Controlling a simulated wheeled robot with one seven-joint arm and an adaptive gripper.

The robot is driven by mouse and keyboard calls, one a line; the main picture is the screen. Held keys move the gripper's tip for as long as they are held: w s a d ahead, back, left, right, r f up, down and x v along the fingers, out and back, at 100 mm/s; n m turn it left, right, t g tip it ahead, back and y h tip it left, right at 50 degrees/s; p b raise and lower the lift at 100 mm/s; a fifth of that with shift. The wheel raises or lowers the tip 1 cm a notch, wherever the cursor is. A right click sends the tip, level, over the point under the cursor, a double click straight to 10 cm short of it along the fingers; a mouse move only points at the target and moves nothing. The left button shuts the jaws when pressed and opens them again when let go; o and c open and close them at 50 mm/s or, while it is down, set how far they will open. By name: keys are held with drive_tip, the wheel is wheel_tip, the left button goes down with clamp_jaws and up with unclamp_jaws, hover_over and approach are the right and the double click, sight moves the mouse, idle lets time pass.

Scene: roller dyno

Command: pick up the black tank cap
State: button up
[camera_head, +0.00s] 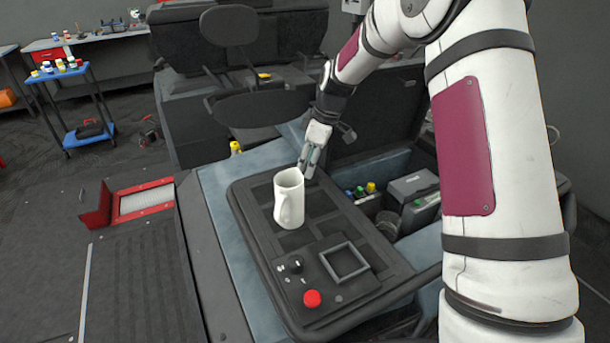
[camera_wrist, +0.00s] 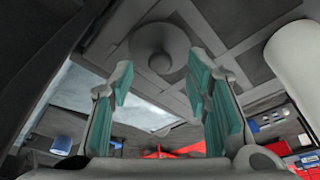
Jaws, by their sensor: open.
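A dark, round, stepped cap (camera_wrist: 160,45), which looks like the black tank cap, shows at the top middle of the wrist view on a dark panelled surface. It lies beyond my gripper (camera_wrist: 160,78), roughly in line with the gap between the teal finger pads. The fingers are spread with nothing between them. In the head view my gripper (camera_head: 309,165) hangs over the far part of the black console (camera_head: 250,228), just behind a white mug. I cannot make out the cap there; the gripper or mug may hide it.
The white mug (camera_head: 290,200) stands on the console close to my fingers and probably shows at the right of the wrist view (camera_wrist: 295,50). A red button (camera_head: 312,298) and square frame (camera_head: 345,262) sit nearer. Small bottles (camera_head: 361,190) stand to the right.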

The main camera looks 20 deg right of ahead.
drive_tip(key=x, duration=0.2)
drive_tip(key=shift+a+f, duration=0.1)
drive_tip(key=shift+f, duration=0.15)
drive_tip(key=c, duration=1)
drive_tip(key=shift+c, duration=0.2)
drive_tip(key=shift+r, duration=0.15)
